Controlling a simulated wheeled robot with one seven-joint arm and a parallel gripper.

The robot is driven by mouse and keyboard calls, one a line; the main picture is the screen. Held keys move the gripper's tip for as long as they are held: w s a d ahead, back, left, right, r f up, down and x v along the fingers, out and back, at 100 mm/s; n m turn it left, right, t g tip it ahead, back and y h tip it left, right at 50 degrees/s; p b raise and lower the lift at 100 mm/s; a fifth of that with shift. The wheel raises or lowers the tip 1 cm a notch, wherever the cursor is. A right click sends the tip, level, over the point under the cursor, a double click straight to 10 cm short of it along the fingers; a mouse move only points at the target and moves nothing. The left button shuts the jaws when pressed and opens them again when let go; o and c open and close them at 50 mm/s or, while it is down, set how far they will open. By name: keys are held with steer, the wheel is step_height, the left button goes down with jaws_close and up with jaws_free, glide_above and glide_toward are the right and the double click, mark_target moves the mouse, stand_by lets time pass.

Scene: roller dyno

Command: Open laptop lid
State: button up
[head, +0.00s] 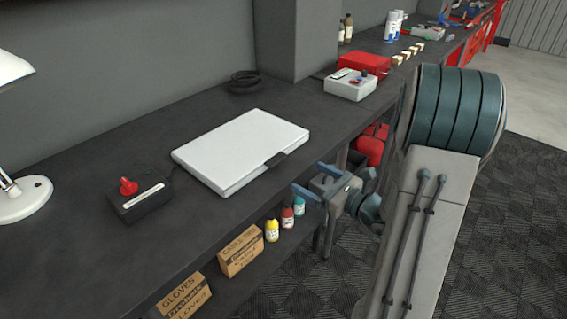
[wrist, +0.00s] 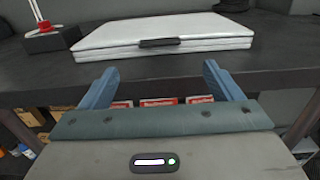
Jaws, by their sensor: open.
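The laptop (head: 240,150) is a white, flat, closed slab on the dark bench top, with a dark tab (head: 276,160) on its front edge. In the wrist view the laptop (wrist: 165,35) lies ahead, with the dark tab (wrist: 159,43) facing me near the middle. My gripper (head: 302,192) is in front of the bench's front edge, to the right of the laptop and apart from it. In the wrist view my gripper (wrist: 160,75) has its two blue fingers spread wide with nothing between them.
A black box with a red knob (head: 128,187) stands left of the laptop, near a white lamp (head: 25,198). A coiled cable (head: 244,82) lies behind. Glove boxes (head: 241,251) and small bottles (head: 272,230) sit on the shelf below. The bench (head: 80,260) is bare in front.

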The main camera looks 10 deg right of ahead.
mark_target(279, 161)
steer(key=p+x, duration=0.1)
steer(key=x, duration=0.9)
steer(key=shift+c, duration=0.3)
